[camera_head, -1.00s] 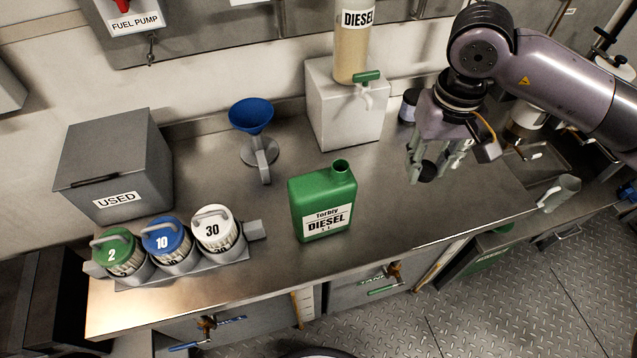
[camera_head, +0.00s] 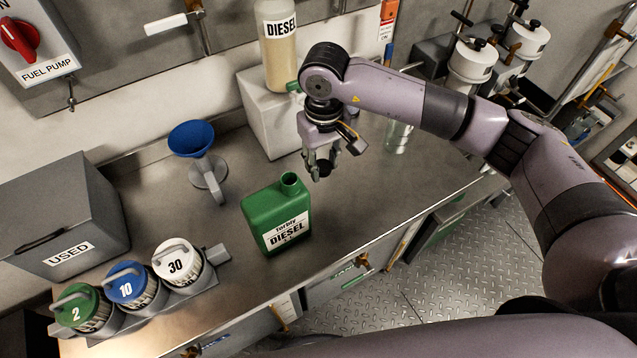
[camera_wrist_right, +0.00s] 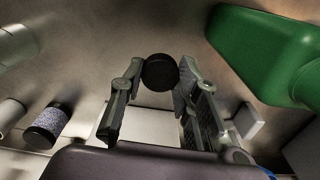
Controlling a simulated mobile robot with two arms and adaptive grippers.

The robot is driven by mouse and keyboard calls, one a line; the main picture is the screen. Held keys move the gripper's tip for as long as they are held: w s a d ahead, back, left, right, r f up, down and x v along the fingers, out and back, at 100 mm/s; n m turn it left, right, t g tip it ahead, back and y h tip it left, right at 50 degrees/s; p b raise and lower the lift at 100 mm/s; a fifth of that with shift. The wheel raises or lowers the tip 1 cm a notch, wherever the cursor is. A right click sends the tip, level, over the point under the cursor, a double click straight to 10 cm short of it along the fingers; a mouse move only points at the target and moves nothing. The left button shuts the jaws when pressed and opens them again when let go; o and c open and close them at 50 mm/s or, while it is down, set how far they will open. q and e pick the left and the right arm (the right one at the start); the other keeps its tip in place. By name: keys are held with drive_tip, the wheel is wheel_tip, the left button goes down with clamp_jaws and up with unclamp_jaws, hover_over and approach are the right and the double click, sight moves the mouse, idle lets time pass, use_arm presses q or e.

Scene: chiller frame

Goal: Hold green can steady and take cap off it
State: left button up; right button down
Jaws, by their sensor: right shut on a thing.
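The green can (camera_head: 277,217), labelled diesel, stands upright on the steel counter, and its neck (camera_head: 290,182) shows an open top without a cap. My right gripper (camera_head: 320,170) is just right of and behind the neck, apart from the can. It is shut on a small black cap (camera_wrist_right: 160,72), held between the fingertips in the right wrist view. The can (camera_wrist_right: 262,50) also shows there at the upper right. My left gripper is not in view, and nothing grips the can.
A blue funnel (camera_head: 191,138) on a stand is behind and left of the can. A white box (camera_head: 268,125) with a diesel cylinder (camera_head: 278,50) stands at the back. Numbered canisters (camera_head: 128,285) and a grey used box (camera_head: 62,215) are at left. The counter in front of the box is clear.

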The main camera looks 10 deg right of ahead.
hover_over(322, 194)
wheel_tip(322, 194, down, 5)
drive_tip(key=shift+f+p, duration=0.1)
drive_tip(key=shift+p, duration=0.25)
wheel_tip(322, 194, down, 4)
drive_tip(key=shift+s+r+p, duration=0.1)
drive_tip(key=shift+p, duration=0.3)
drive_tip(key=shift+f, duration=0.25)
drive_tip(key=shift+f+b, duration=0.2)
drive_tip(key=shift+b, duration=0.1)
drive_tip(key=c, duration=1.2)
unclamp_jaws()
drive_tip(key=shift+r, duration=0.1)
